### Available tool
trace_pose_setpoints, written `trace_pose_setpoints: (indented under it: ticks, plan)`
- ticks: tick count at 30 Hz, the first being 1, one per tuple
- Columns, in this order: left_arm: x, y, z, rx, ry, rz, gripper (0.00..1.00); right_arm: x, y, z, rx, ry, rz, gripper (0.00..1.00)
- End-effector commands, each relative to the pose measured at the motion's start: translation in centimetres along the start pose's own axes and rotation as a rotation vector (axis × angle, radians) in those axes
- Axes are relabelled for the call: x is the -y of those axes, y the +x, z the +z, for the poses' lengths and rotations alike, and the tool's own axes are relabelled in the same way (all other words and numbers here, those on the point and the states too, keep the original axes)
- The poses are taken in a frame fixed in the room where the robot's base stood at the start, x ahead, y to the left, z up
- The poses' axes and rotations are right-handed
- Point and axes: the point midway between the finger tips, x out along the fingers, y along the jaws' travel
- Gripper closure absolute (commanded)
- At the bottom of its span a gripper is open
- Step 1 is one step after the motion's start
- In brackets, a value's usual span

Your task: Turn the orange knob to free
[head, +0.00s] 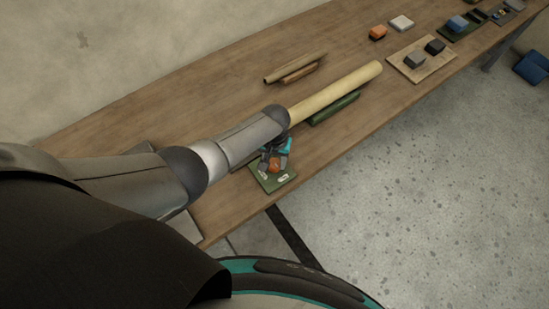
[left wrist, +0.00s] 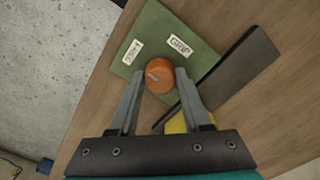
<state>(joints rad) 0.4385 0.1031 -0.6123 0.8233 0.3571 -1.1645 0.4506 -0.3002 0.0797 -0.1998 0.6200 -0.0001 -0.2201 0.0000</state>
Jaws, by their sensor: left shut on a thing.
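The orange knob (left wrist: 159,75) sits on a green plate (left wrist: 200,62) with two white labels. One label (left wrist: 180,45) reads GRIP; the other label (left wrist: 133,51) is too blurred to read surely. A pale mark on the knob's top lies on its left side, on the side of the blurred label. My left gripper (left wrist: 159,80) is shut on the knob, one finger at each side. In the head view the knob (head: 274,164) and green plate (head: 270,184) are near the table's front edge, partly under my left gripper. My right gripper is not in view.
A dark bar (left wrist: 235,75) lies beside the plate, with a yellow piece (left wrist: 178,124) near it. On the wooden table (head: 200,110) lie a long pale roll (head: 335,92), a green roll (head: 335,107) and brown rolls (head: 294,68). Several small blocks and trays stand farther right.

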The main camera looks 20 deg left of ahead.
Motion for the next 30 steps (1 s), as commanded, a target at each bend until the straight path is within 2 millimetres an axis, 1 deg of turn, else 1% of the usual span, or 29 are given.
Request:
trace_pose_setpoints:
  ticks: [9,21,22,27,30]
  plan:
    - [-0.11,-0.07,-0.11,-0.003,-0.073,0.003,1.0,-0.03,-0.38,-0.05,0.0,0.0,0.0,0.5]
    - [-0.08,-0.07,-0.17,-0.004,-0.08,0.003,1.0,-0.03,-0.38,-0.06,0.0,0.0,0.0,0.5]
    - [-0.07,-0.08,-0.17,-0.004,-0.08,0.003,0.51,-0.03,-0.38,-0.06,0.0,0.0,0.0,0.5]
    - [-0.05,-0.07,-0.14,-0.003,-0.079,0.002,0.32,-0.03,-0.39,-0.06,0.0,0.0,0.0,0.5]
    - [-0.03,-0.05,-0.11,-0.003,-0.078,0.001,0.22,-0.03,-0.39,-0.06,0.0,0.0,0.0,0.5]
